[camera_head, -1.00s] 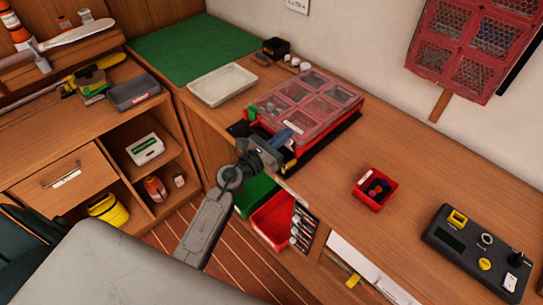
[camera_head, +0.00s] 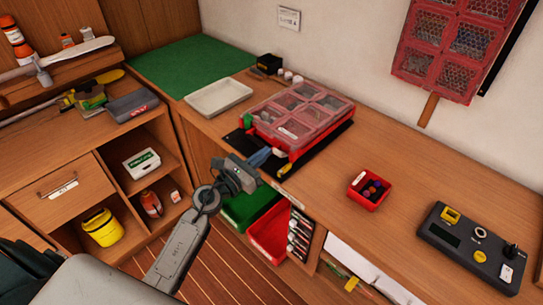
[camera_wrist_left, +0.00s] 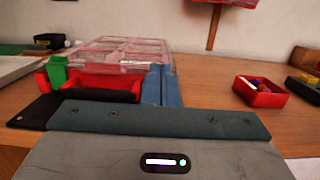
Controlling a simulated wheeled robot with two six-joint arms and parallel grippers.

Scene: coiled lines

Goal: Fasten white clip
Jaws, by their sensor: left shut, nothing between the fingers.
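A red case with a clear, divided lid (camera_head: 310,105) lies on a dark mat (camera_head: 312,150) on the bench. The lid looks closed. A green clip-like piece (camera_head: 247,121) is at the case's left front corner, and it also shows upright in the left wrist view (camera_wrist_left: 58,72). A small white patch (camera_head: 287,132) is on the lid's front part; I cannot tell whether it is a clip or a label. My left gripper (camera_head: 262,156) is in front of the case, its blue fingers (camera_wrist_left: 160,85) shut and empty. They hide part of the case front. My right gripper is out of view.
A yellow-handled tool (camera_head: 284,169) lies on the mat. A small red bin (camera_head: 369,191) and a dark control box (camera_head: 472,245) stand to the right. A white tray (camera_head: 218,97) is at the left. An open drawer with red (camera_head: 270,232) and green trays is below the bench edge.

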